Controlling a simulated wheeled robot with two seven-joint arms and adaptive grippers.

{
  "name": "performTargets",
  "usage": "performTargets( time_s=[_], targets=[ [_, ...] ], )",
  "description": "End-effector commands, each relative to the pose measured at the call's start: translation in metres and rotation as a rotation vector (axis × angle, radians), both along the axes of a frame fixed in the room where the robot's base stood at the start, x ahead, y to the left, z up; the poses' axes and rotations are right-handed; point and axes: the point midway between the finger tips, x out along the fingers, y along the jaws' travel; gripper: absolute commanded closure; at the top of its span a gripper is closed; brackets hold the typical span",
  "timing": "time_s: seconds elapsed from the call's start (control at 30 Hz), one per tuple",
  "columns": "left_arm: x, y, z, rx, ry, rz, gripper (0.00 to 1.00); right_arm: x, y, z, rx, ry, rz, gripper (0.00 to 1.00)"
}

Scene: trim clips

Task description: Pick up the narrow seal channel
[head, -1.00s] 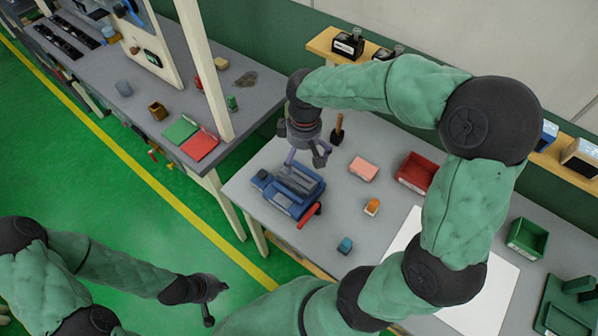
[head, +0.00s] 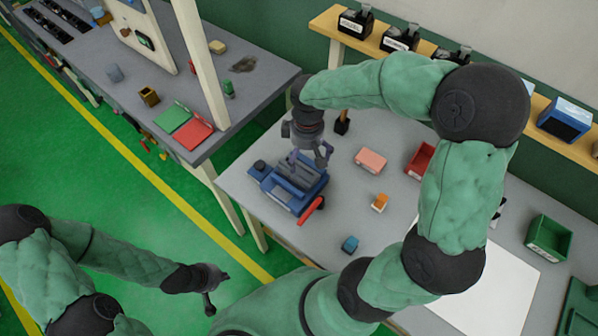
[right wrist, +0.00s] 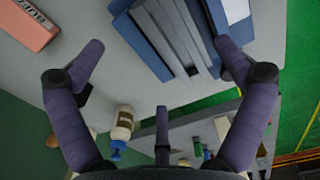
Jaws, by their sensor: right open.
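Grey channel-like bars (right wrist: 170,30) lie side by side between the blue jaws of a blue vise-like fixture (head: 272,187) on the workbench. I cannot tell which bar is the narrow seal channel. In the head view the bars (head: 298,176) are partly hidden by my right gripper (head: 308,160). The right gripper is open and empty, just above the fixture. In the right wrist view its fingers (right wrist: 160,48) are spread wide on either side of the bars, without visible contact. My left gripper (head: 216,288) hangs over the green floor at lower left, away from the bench; its jaw state is unclear.
A red handle (head: 311,210) sticks out from the fixture's front. A pink box (head: 371,160), an orange block (head: 380,203), a blue block (head: 349,244) and a red bin (head: 420,160) stand to its right.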

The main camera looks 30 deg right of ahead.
Motion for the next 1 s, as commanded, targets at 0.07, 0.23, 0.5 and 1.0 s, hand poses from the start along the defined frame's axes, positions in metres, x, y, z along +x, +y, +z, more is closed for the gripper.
performTargets(
  time_s=[0.07, 0.23, 0.5, 1.0],
  targets=[
    [0.0, 0.0, -0.001, 0.0, 0.0, 0.0, 1.0, 0.0, 0.0, -0.003, 0.0, 0.001, 0.0, 0.0],
    [0.0, 0.0, -0.006, 0.0, 0.0, 0.0, 1.0, -0.001, 0.003, -0.018, 0.0, 0.002, 0.001, 0.0],
    [0.0, 0.0, -0.017, 0.0, 0.0, 0.0, 1.0, -0.002, 0.006, -0.052, 0.0, 0.0, 0.0, 0.0],
    [0.0, 0.0, -0.016, 0.0, 0.0, 0.0, 1.0, -0.002, 0.006, -0.053, 0.0, 0.0, 0.0, 0.6]
  ],
)
